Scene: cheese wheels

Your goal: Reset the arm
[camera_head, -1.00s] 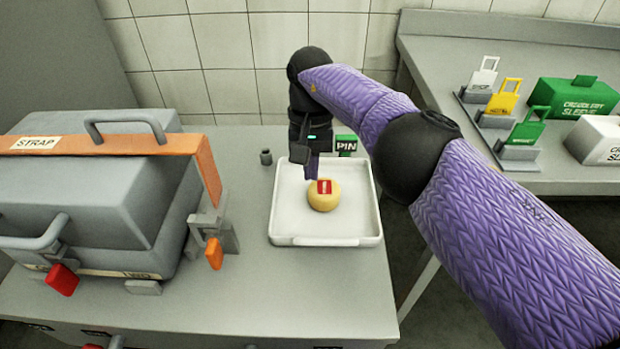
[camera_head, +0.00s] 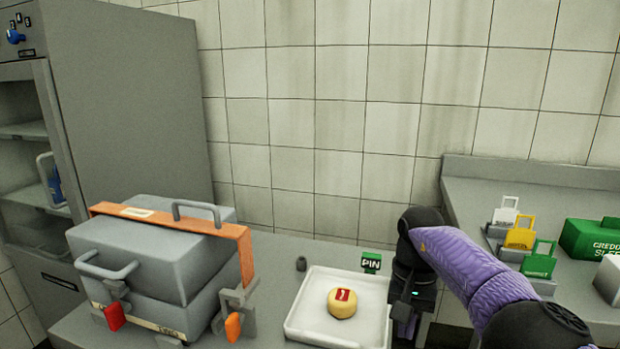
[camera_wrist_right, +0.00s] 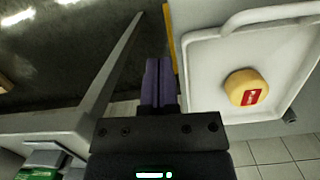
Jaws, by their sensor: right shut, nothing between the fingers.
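My right gripper (camera_head: 405,318) is at the right edge of the white tray in the head view, pointing down. In the right wrist view its purple fingers (camera_wrist_right: 160,82) are together with nothing between them, beside the tray and apart from the cheese. My purple right arm reaches in from the lower right. A small yellow cheese wheel (camera_head: 342,311) with a red label sits in the white tray (camera_head: 301,326); it also shows in the right wrist view (camera_wrist_right: 236,82). My left gripper is not in view.
A grey strapped box (camera_head: 137,264) with orange strap and clamps stands left of the tray. A green PIN sign (camera_head: 371,261) and small grey cylinder (camera_head: 301,263) are behind the tray. Coloured tags and a green block (camera_head: 590,240) are on the right counter (camera_head: 480,185). An open-fronted cabinet (camera_head: 130,100) stands at left.

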